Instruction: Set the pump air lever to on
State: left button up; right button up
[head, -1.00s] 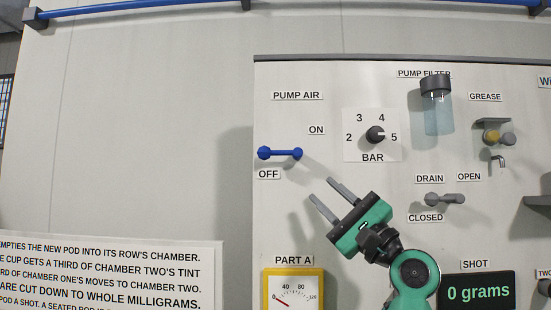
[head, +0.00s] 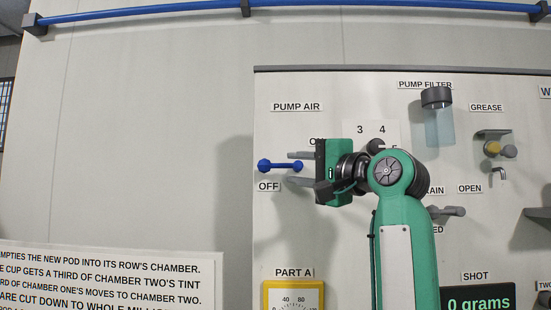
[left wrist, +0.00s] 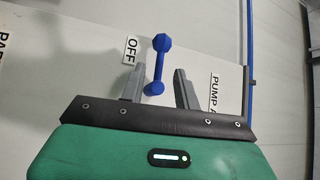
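The blue pump air lever (head: 280,166) lies level on the panel, its knob end to the left above the OFF label (head: 269,187). The ON label (head: 315,141) is partly hidden behind my gripper. My left gripper (head: 297,168) is open and points left, its fingers above and below the right end of the lever. In the left wrist view the lever (left wrist: 158,62) runs between the two spread fingers (left wrist: 160,88), with a gap visible on each side. My right gripper is not in view.
The panel carries a BAR knob (head: 376,147), partly covered by my arm, a pump filter (head: 438,115), a grease valve (head: 499,149) and a drain lever (head: 450,211). A yellow-framed gauge (head: 266,298) sits below. The wall left of the lever is clear.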

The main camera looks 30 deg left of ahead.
aim_at(278, 166)
pick_arm(q)
jog(key=p+x, duration=0.2)
jog(key=x, duration=0.5)
grip_shut()
